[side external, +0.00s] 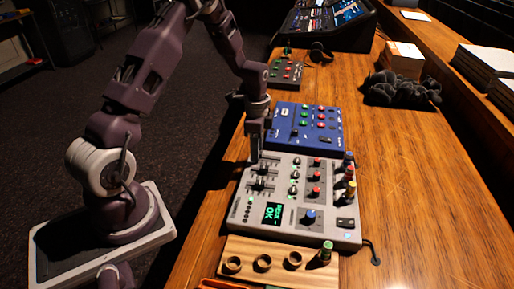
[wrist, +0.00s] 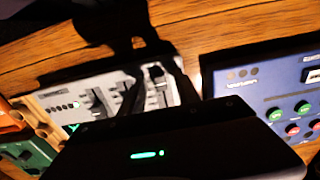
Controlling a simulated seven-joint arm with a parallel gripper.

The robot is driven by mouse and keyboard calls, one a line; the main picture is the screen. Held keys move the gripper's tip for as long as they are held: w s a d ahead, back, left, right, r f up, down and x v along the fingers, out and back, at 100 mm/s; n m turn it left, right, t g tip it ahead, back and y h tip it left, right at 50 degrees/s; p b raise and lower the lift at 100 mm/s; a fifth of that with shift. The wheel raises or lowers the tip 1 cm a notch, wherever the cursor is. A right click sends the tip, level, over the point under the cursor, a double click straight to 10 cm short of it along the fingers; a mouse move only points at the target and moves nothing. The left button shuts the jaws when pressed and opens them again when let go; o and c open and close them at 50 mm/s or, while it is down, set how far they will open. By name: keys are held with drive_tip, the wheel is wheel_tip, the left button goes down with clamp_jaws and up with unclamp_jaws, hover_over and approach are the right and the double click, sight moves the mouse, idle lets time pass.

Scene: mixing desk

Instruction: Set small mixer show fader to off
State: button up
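The small grey mixer (side external: 318,221) lies on the wooden desk, with several slide faders (side external: 262,170) at its left side and a green-lit display (side external: 273,213). It also shows in the wrist view (wrist: 75,88). My gripper (side external: 255,157) points down at the far left corner of this mixer, over the fader area. In the wrist view my gripper (wrist: 154,76) has its two dark fingers apart, with a dark fader cap (wrist: 156,72) showing between them. I cannot tell whether the fingers touch the cap. The fader labels are too small to read.
A blue unit (side external: 332,127) with knobs and buttons sits just behind the grey mixer. A wooden rack (side external: 280,252) with round holes is in front. A dark cloth-like heap (side external: 400,89) and a box (side external: 402,58) lie behind right.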

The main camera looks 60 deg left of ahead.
wheel_tip(320, 180, up, 7)
drive_tip(key=shift+r, duration=0.1)
idle(0.3)
drive_tip(key=s+d+r+n+t, duration=0.25)
drive_tip(key=d+r, duration=0.35)
drive_tip(key=r, duration=0.4)
drive_tip(key=s+d+r+n+t, duration=0.1)
drive_tip(key=s+d+r+n, duration=0.1)
drive_tip(key=s, duration=0.5)
drive_tip(key=s+d+r+n+t, duration=0.1)
drive_tip(key=s+d+r+n, duration=0.1)
drive_tip(key=s+d+r, duration=0.2)
drive_tip(key=s+d+r+n+t, duration=0.1)
drive_tip(key=s+d, duration=0.4)
drive_tip(key=s, duration=0.5)
drive_tip(key=shift+s+d+r+n, duration=0.25)
drive_tip(key=shift+r+n, duration=0.5)
drive_tip(key=shift+r, duration=0.2)
